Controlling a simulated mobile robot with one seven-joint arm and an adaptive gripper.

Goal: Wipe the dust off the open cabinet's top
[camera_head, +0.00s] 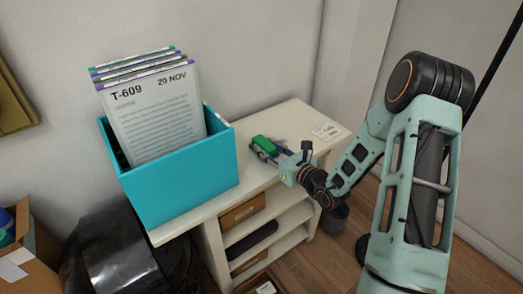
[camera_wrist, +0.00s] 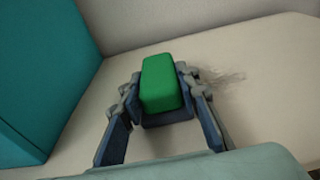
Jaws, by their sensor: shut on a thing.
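The open cabinet (camera_head: 300,117) is cream-coloured with open shelves below its top. My gripper (camera_head: 268,147) is over the middle of its top, shut on a green block-like sponge (camera_head: 265,144). In the wrist view the sponge (camera_wrist: 160,82) sits between the two fingers of my gripper (camera_wrist: 160,100). A grey smudge of dust (camera_wrist: 222,77) lies on the cabinet top (camera_wrist: 285,110), just right of the sponge. I cannot tell whether the sponge touches the top.
A teal box (camera_head: 182,180) of upright document sheets (camera_head: 155,115) stands on the left part of the top, close to my gripper. The wall is right behind.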

